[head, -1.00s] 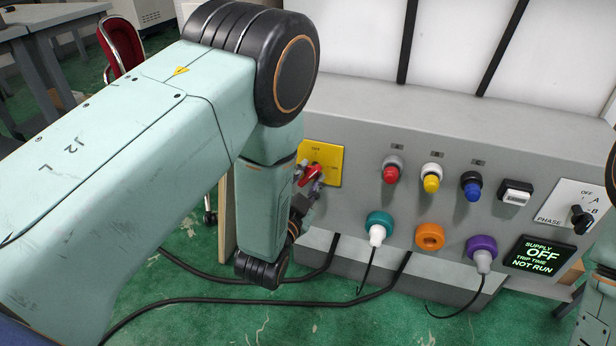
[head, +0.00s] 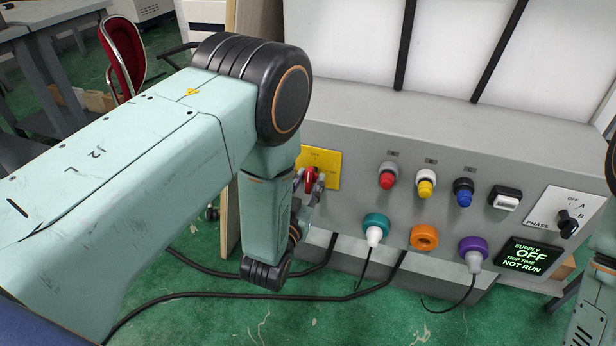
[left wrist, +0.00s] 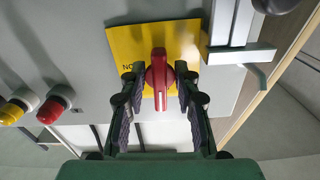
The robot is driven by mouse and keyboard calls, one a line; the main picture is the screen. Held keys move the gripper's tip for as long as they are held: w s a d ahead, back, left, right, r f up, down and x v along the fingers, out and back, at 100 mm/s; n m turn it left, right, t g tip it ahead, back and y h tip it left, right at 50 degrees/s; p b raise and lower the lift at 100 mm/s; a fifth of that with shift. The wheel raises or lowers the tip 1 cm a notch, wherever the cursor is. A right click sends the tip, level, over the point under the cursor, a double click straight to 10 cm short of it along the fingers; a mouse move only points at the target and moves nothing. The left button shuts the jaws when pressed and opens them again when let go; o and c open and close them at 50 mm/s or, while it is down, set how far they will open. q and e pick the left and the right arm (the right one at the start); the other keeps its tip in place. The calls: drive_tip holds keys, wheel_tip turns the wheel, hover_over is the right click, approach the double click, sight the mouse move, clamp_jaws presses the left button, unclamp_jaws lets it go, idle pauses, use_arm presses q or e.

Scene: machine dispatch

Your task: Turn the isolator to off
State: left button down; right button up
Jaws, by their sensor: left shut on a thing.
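The isolator is a red handle (head: 310,178) on a yellow plate (head: 325,163) at the left end of the grey panel. In the head view the handle stands about upright, below small lettering that seems to read OFF. My left gripper (head: 313,188) is at the handle, partly hidden behind my own arm. My right gripper is out of view.
The grey panel (head: 345,210) also carries red, yellow and blue buttons, coloured sockets and a phase selector (head: 567,224). A display (head: 530,256) reads SUPPLY OFF, TRIP TIME NOT RUN. Black cables (head: 205,299) lie on the green floor. A red chair (head: 121,58) stands at the back left.

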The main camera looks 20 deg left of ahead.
use_arm(q)
drive_tip(key=shift+n, duration=0.5)
drive_tip(key=c, duration=1.4)
unclamp_jaws()
drive_tip(key=shift+o, duration=0.2)
drive_tip(key=shift+w+f, duration=0.15)
drive_tip(key=shift+w, duration=0.05)
drive_tip(key=s, duration=0.7)
drive_tip(key=shift+s+a, duration=0.15)
drive_tip(key=shift+s, duration=0.15)
